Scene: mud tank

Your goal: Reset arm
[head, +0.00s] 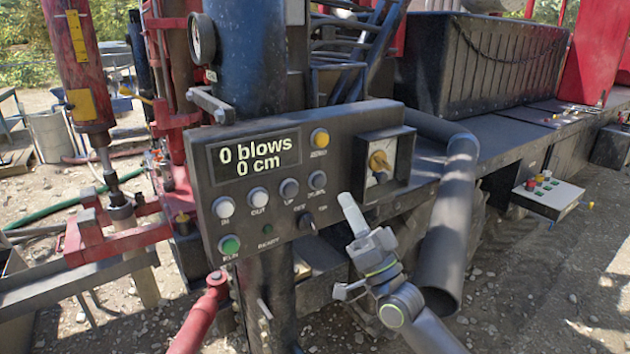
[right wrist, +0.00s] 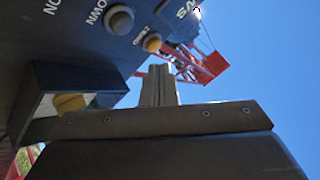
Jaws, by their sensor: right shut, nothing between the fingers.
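My right gripper (head: 352,213) is shut and empty, its fingers pointing up in front of the lower right part of a dark control panel (head: 345,130). The fingers also show in the right wrist view (right wrist: 158,85), beside the panel face. I cannot tell whether they touch the panel. The panel's display (head: 255,155) reads "0 blows" and "0 cm". My left gripper is not in view.
A thick dark pipe (head: 450,220) hangs right of my right arm. A red lever (head: 208,305) stands below the panel. A small control box (head: 547,194) is farther right.

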